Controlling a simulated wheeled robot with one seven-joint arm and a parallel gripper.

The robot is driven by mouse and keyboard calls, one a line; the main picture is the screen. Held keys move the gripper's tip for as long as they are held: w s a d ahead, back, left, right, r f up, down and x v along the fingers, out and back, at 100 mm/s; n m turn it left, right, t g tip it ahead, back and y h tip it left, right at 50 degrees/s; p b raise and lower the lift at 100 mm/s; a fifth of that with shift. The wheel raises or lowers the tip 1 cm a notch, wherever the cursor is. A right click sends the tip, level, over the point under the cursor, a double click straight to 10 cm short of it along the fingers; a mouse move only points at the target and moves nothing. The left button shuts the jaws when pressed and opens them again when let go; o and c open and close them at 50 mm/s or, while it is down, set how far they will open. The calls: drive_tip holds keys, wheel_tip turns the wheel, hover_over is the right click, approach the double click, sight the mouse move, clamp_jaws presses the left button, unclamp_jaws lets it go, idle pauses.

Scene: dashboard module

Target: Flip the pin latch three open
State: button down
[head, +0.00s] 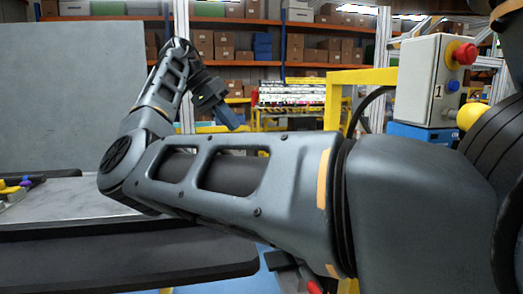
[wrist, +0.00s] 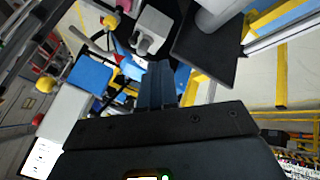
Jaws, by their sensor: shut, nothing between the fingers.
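My gripper (head: 228,117) is at the end of my raised, folded arm, left of centre in the head view. Its dark blue fingers point down and to the right. In the wrist view, the fingers (wrist: 158,68) are together, with nothing held. I cannot make out a pin latch for certain in either view. A small grey hooked part (wrist: 148,40) on a pale block shows beyond the fingertips in the wrist view; I cannot tell what it is. My arm hides much of the middle of the head view.
A control box (head: 419,85) marked "1" with red and blue buttons stands at the right, by a yellow frame (head: 334,90). A grey surface (head: 75,203) lies at the left, with small yellow and purple parts at its edge. Shelves of boxes (head: 220,48) stand far back.

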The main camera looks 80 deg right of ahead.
drive_tip(key=s+f, duration=0.8)
drive_tip(key=s, duration=0.1)
drive_tip(key=shift+s+d, duration=0.25)
drive_tip(key=shift+d, duration=0.2)
